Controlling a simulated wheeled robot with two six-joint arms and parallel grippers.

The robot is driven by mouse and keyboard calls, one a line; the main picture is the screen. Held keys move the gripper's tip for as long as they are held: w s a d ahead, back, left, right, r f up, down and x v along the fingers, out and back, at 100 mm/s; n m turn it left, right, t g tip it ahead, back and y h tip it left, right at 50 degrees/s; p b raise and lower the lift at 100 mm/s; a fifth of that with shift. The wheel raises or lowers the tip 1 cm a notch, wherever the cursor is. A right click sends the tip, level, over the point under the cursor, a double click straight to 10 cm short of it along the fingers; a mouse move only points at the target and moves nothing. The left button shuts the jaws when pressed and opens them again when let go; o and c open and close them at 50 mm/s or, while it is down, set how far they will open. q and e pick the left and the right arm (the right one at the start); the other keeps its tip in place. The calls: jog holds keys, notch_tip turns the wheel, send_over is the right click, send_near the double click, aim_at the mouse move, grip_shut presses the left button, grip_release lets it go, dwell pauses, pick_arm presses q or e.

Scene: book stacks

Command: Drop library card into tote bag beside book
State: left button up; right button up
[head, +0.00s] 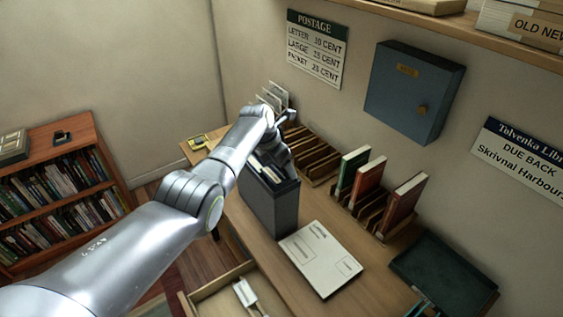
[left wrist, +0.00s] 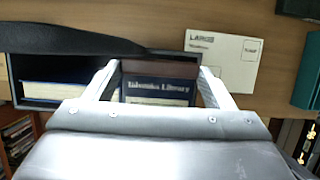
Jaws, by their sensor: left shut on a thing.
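My left gripper (left wrist: 158,78) is shut on the library card (left wrist: 157,91), a dark card with pale "Library" lettering, seen between the two fingers. In the head view, the left gripper (head: 278,153) is over the top of a dark grey upright tote bag (head: 268,208) on the desk. In the left wrist view, the bag's dark strap (left wrist: 65,40) arches at upper left. A book (left wrist: 55,91) with a pale page edge sits in the bag, left of the card. The card cannot be made out clearly in the head view. My right gripper is not in view.
A white envelope (head: 320,259) lies on the desk right of the bag. A wooden rack holds upright books (head: 401,203), with empty slots (head: 316,158) nearer the gripper. A dark tray (head: 442,270) is at right. A drawer (head: 222,297) stands open in front.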

pick_arm(q)
jog(key=o, duration=1)
jog(key=shift+c, duration=0.2)
jog(key=shift+r, duration=0.1)
jog(key=shift+s+a+r+p, duration=0.1)
jog(key=shift+r+p, duration=0.2)
jog(key=shift+r, duration=0.2)
jog(key=v, duration=0.4)
jog(key=shift+s+a+r, duration=0.15)
jog(key=shift+a+r, duration=0.1)
jog(key=shift+r, duration=0.05)
jog(key=b+v, duration=0.2)
jog(key=v, duration=0.9)
jog(key=shift+r+b, duration=0.25)
jog(key=shift+b, duration=0.15)
